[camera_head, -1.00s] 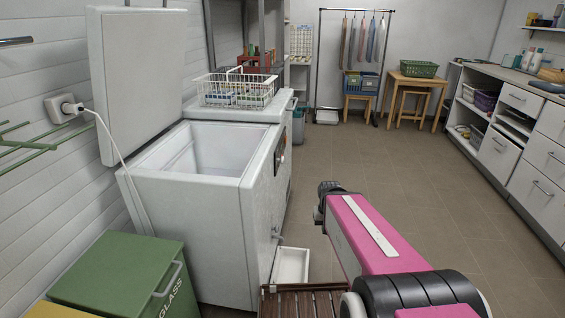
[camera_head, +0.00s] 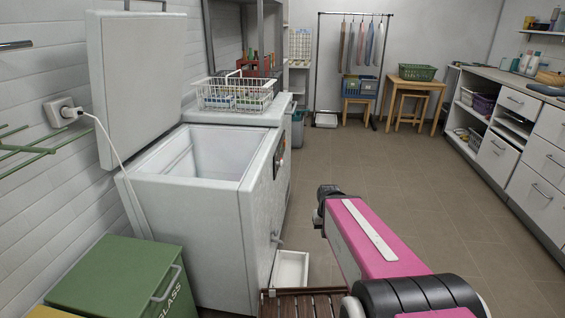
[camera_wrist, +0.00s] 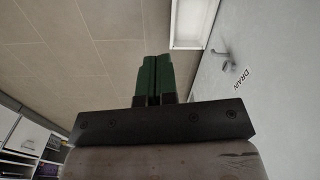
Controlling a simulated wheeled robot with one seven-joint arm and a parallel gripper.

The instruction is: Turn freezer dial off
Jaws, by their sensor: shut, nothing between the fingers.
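The white chest freezer (camera_head: 192,225) stands at the left in the head view with its lid (camera_head: 140,82) raised. Its dial (camera_head: 279,157) shows small and dark on the right-hand face, near the top; its setting is too small to tell. In the wrist view the freezer face (camera_wrist: 285,75) fills the right side, with a drain spout (camera_wrist: 222,60) and the word DRAIN beside it. My gripper (camera_wrist: 153,58) has green fingers, shut and empty, apart from the freezer face. The dial is not in the wrist view. In the head view my arm hides the gripper.
A white tray (camera_head: 290,269) lies on the floor beside the freezer, by a slatted wooden mat (camera_head: 303,304). A green glass bin (camera_head: 122,275) stands in front of the freezer. The floor to the right is clear.

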